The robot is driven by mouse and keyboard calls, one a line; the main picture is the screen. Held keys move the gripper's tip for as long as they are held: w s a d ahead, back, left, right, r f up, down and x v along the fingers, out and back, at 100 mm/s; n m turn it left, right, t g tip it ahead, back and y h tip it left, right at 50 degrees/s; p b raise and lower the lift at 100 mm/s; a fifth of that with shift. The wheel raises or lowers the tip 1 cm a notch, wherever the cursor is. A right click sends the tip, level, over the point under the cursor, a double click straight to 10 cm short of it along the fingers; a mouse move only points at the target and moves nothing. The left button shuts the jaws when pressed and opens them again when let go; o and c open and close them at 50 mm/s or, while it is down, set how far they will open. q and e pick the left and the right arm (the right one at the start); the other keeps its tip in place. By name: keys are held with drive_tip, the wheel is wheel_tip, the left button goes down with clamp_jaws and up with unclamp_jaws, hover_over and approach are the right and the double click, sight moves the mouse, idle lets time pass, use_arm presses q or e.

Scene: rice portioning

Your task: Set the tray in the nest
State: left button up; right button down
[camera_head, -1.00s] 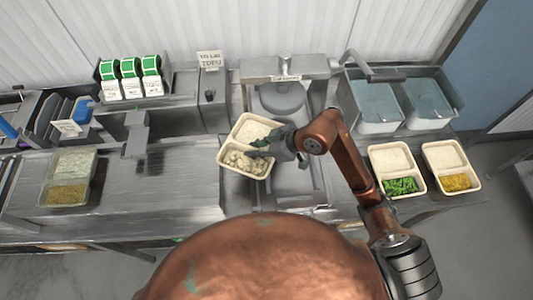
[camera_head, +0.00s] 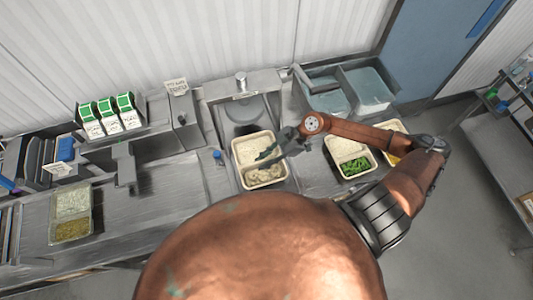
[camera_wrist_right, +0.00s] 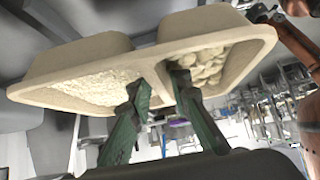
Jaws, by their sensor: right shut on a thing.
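A cream two-compartment tray (camera_head: 247,142) with white rice in one part and pale lumpy food in the other is in front of the metal sealing station (camera_head: 242,108). My right gripper (camera_head: 268,153) is shut on the tray. In the right wrist view its green fingertips (camera_wrist_right: 160,88) are at the tray's divider (camera_wrist_right: 155,65), and the tray looks tilted there. The nest cannot be made out under the tray. Whether the tray touches the surface below or hangs above it I cannot tell. My left gripper is not in view.
Two filled trays stand to the right, one with green food (camera_head: 333,148), one with yellow partly behind my right arm. Two metal bins (camera_head: 325,100) are behind them. A clear two-part container (camera_head: 60,219) is on the left bench. Green-white cartons (camera_head: 108,118) stand at back left.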

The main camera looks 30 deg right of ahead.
drive_tip(key=shift+d+r, duration=0.1)
drive_tip(key=shift+d, duration=0.5)
wheel_tip(320, 180, down, 5)
drive_tip(key=b, duration=0.5)
drive_tip(key=shift+f+b, duration=0.6)
drive_tip(key=shift+f, duration=0.7)
drive_tip(key=shift+r+p, duration=0.2)
drive_tip(key=shift+p, duration=0.35)
drive_tip(key=shift+f+p, duration=0.6)
drive_tip(key=shift+p, duration=0.4)
idle(0.6)
drive_tip(key=c, duration=1.7)
unclamp_jaws()
